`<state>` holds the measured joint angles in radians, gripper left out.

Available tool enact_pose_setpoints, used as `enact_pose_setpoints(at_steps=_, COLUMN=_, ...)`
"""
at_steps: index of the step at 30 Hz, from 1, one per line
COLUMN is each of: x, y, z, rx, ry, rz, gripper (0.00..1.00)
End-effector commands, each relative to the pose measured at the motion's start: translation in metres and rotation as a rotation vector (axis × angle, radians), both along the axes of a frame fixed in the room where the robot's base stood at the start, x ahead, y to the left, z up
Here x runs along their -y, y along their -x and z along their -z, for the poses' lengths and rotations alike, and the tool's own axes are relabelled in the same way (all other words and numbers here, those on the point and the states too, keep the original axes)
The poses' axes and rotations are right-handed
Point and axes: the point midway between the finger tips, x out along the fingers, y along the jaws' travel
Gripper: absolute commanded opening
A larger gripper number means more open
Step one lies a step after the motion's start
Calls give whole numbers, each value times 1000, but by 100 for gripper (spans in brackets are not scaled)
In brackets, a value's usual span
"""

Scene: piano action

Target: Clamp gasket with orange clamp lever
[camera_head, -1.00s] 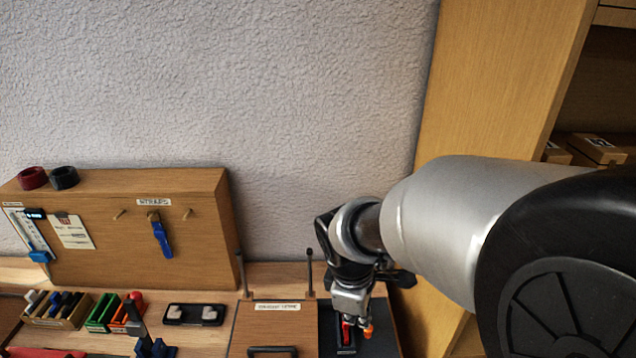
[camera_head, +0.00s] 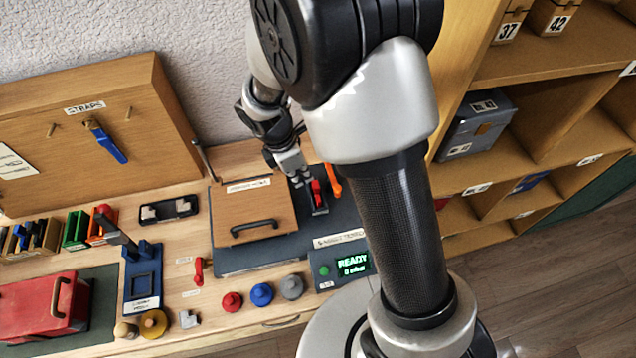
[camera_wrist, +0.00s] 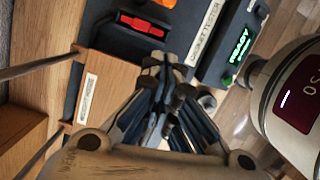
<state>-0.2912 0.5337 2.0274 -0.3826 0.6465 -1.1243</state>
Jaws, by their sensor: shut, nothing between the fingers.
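The orange clamp lever (camera_head: 332,181) stands at the right back of the dark fixture panel, just right of a red lever (camera_head: 317,192) on a black base. In the wrist view only a part of the orange lever (camera_wrist: 164,3) shows at the top edge, beyond the red lever (camera_wrist: 142,25). My gripper (camera_head: 301,181) is shut and empty, just left of the red lever and apart from the orange one. In the wrist view its closed fingertips (camera_wrist: 161,70) lie below the red lever's base. I cannot make out a gasket.
A control box reading READY (camera_head: 341,263) sits in front. Coloured knobs (camera_head: 262,294) line the front of the bench. Shelves (camera_head: 541,65) rise at the right.

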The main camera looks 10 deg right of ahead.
Motion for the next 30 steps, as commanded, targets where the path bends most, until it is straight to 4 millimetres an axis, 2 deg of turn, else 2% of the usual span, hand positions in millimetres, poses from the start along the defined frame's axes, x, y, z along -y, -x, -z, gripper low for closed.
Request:
enact_pose_setpoints(at_steps=5, x=6, y=1, z=25, rx=-6, ry=2, rz=1, gripper=0)
enact_pose_setpoints(at_steps=16, x=23, y=-2, z=102, rx=-5, ry=1, rz=2, gripper=0)
enact_pose_setpoints(at_steps=21, x=49, y=-8, z=101, rx=0, ry=0, rz=5, gripper=0)
enact_pose_setpoints(at_steps=30, x=61, y=-9, z=103, rx=-1, ry=0, rz=1, gripper=0)
